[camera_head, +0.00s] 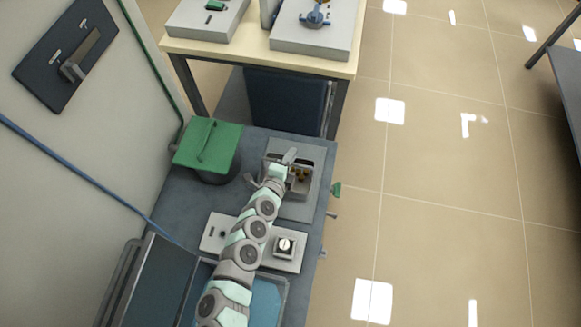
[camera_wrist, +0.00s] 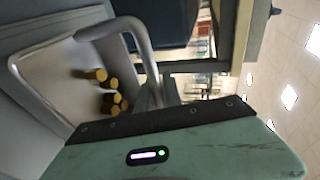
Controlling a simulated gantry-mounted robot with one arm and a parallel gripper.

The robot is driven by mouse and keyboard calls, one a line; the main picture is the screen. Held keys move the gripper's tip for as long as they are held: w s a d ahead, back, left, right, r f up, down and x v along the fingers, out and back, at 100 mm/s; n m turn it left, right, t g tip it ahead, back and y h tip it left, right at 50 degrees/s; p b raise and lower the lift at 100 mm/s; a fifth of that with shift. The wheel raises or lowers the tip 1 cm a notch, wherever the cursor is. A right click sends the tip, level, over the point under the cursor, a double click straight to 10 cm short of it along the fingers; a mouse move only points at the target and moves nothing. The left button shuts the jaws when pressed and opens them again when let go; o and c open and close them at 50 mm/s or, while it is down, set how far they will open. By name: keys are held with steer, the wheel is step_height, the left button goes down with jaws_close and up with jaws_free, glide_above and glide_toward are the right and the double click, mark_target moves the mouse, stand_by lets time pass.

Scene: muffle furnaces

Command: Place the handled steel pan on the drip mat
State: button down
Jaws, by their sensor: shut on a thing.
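The handled steel pan (camera_head: 299,187) is at the end of my arm in the head view, with several small golden-brown pieces inside. In the wrist view the pan (camera_wrist: 45,75) fills the left side, and its curved handle runs to my jaws. My gripper (camera_head: 275,178) is shut on the pan's handle; its body hides part of the pan. A flat grey rectangle, seemingly the drip mat (camera_head: 297,211), lies under and around the pan. I cannot tell whether the pan touches it.
A green-topped dark container (camera_head: 207,147) stands left of the pan. A light plate with a square knob (camera_head: 285,246) lies nearer, beside my arm. Small handles (camera_head: 335,189) stick out from the bench's right edge. A wooden-topped table (camera_head: 250,55) with equipment stands beyond. Open tiled floor is to the right.

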step_height(320, 180, down, 5)
steer(key=b, duration=0.3)
steer(key=shift+r, duration=0.4)
steer(key=shift+w, duration=0.1)
steer(key=c, duration=2)
jaws_free()
steer(key=shift+f, duration=0.2)
steer(key=o, duration=0.5)
steer(key=shift+r, duration=0.1)
steer(key=shift+r, duration=0.15)
steer(key=shift+s+a+r, duration=0.2)
steer(key=shift+s+a, duration=0.05)
steer(key=shift+s, duration=0.1)
steer(key=p+v, duration=0.3)
steer(key=v, duration=0.8)
steer(key=shift+s+f, duration=0.15)
steer(key=shift+f, duration=0.05)
